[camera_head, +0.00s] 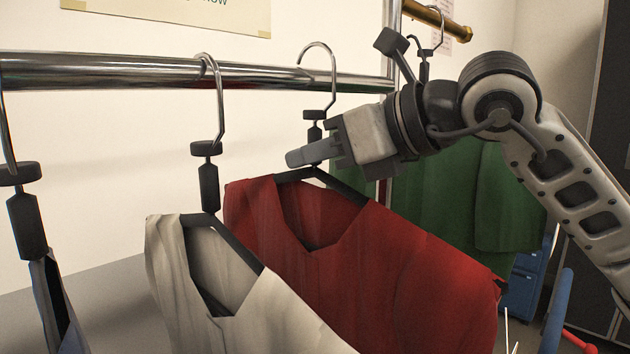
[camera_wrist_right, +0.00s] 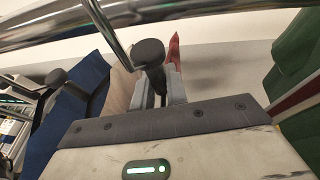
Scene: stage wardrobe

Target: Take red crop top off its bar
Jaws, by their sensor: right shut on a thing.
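The red crop top (camera_head: 350,270) hangs tilted on a black hanger with a metal hook (camera_head: 333,75), behind a cream top in the head view. My right gripper (camera_head: 305,155) reaches in from the right and is shut on the hanger's black neck, just above the collar. In the right wrist view, the fingers (camera_wrist_right: 160,88) close around the neck below a dark round collar (camera_wrist_right: 148,52). The hook's arch stands higher above the chrome bar (camera_head: 270,76) than the cream top's hook does. I cannot tell whether its tip has cleared the bar. My left gripper is out of view.
The cream top (camera_head: 178,270) hangs close in front on the same bar, with a blue garment (camera_head: 62,315) at the far left. A green garment (camera_head: 440,205) hangs from a brass bar (camera_head: 438,18) behind my right arm. A chrome upright (camera_head: 391,40) stands beside the gripper.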

